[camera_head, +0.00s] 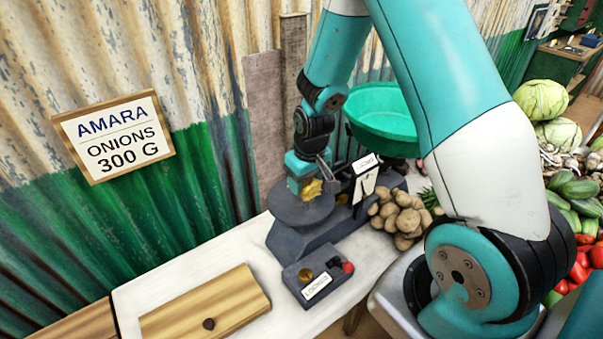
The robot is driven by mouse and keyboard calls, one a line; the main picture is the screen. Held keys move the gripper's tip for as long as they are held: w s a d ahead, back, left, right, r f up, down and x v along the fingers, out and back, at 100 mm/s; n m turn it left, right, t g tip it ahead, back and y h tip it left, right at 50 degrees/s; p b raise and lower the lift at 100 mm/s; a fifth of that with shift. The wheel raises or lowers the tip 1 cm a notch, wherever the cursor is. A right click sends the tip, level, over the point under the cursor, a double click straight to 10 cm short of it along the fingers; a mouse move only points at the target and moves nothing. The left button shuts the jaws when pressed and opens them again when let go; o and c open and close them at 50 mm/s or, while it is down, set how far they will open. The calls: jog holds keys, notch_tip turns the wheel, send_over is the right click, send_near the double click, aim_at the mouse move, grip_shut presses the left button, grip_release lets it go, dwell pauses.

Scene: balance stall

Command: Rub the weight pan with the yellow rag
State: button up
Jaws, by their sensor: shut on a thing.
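The yellow rag (312,190) is bunched in my gripper (309,180), which is shut on it and points down. The weight pan (287,211) is a dark round plate on the left end of the grey balance (320,232). My gripper and the rag are directly over the weight pan, low against its upper side. I cannot tell whether the rag touches it. My gripper partly hides the rag and the back of the pan.
The green goods pan (380,112) is at the balance's other end, partly behind my arm. A dark weight box (296,271) stands in front, and a wooden board (215,305) lies left. Potatoes (400,218) are piled right. The white table (190,268) has bare room left of the balance.

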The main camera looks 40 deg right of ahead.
aim_at(304, 209)
notch_tip(304, 209, down, 6)
jog(key=b, duration=0.4)
jog(key=shift+f+b, duration=0.25)
jog(key=shift+b, duration=0.15)
jog(key=shift+f+b, duration=0.3)
jog(key=shift+f, duration=0.45)
jog(key=shift+d+r, duration=0.35)
jog(key=shift+d, duration=0.45)
jog(key=shift+c, duration=0.3)
jog(key=shift+d+f, duration=0.15)
jog(key=shift+d, duration=1.05)
jog(key=shift+a, duration=2)
jog(key=shift+a+r+p, duration=0.1)
jog(key=shift+r+p, duration=0.3)
jog(key=shift+p, duration=0.3)
notch_tip(304, 209, up, 2)
jog(key=shift+w+r+p, duration=0.1)
jog(key=shift+p, duration=0.25)
jog(key=shift+s+r, duration=0.2)
jog(key=shift+r, duration=0.1)
jog(key=shift+w+r+p, duration=0.15)
jog(key=shift+r+p, duration=0.15)
jog(key=shift+p, duration=0.25)
jog(key=shift+r+p, duration=1.6)
jog(key=shift+r, duration=0.5)
